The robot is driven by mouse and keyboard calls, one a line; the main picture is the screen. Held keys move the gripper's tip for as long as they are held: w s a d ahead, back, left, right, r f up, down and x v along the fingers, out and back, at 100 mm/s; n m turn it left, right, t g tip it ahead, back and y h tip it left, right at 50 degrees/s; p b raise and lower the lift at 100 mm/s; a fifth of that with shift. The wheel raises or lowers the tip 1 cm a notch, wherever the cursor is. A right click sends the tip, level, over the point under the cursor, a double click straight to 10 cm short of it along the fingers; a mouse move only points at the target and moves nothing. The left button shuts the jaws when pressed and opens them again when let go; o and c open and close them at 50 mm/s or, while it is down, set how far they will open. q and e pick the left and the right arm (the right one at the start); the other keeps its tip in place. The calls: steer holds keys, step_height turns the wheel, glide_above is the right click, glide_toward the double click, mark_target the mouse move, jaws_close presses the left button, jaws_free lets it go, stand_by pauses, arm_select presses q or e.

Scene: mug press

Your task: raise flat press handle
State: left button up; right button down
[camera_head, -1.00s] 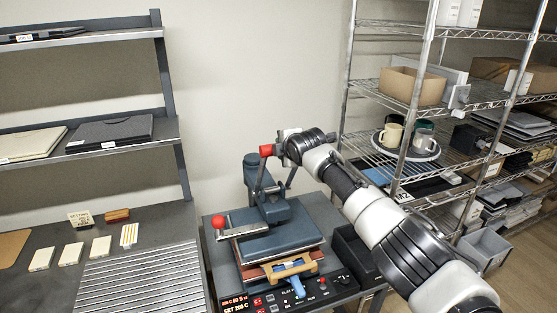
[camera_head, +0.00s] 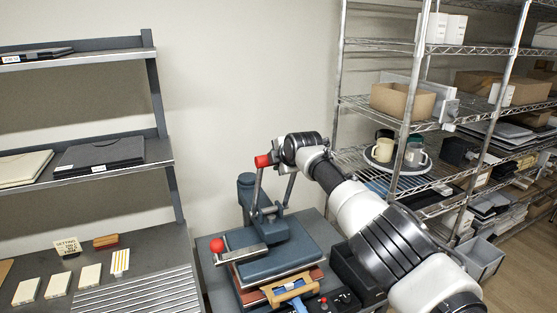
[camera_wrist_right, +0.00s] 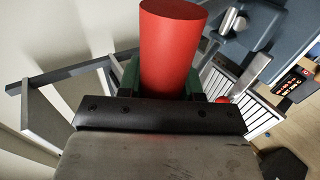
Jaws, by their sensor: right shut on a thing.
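The flat press (camera_head: 285,255) stands on the bench in the head view, with a blue-grey upper plate lying level over a reddish-brown layer. Its lever handle ends in a red grip (camera_head: 263,161), held high above the plate. My right gripper (camera_head: 274,158) is shut on this grip. In the right wrist view, the red grip (camera_wrist_right: 172,45) stands between the green finger pads of my right gripper (camera_wrist_right: 163,82). The fingertips are partly hidden behind the gripper body there. My left gripper is in neither view.
A second red knob (camera_head: 217,245) sticks out at the press's left. A ribbed rack (camera_head: 140,285) and several white blocks lie on the left bench. A wire shelf (camera_head: 400,190) with mugs on a plate (camera_head: 396,163) stands close behind my right arm.

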steer(key=c, duration=0.8)
jaws_free()
steer(key=shift+f, duration=0.35)
steer(key=shift+c, duration=0.2)
steer(key=shift+o, duration=0.4)
steer(key=shift+d+r, duration=0.1)
steer(key=shift+r, duration=0.15)
steer(key=shift+s+d+r, duration=0.15)
steer(key=shift+s+r, duration=0.1)
steer(key=shift+b+v, duration=0.6)
steer(key=shift+v, duration=0.4)
steer(key=b+v, duration=0.3)
steer(key=v, duration=0.4)
steer(key=shift+s, duration=0.4)
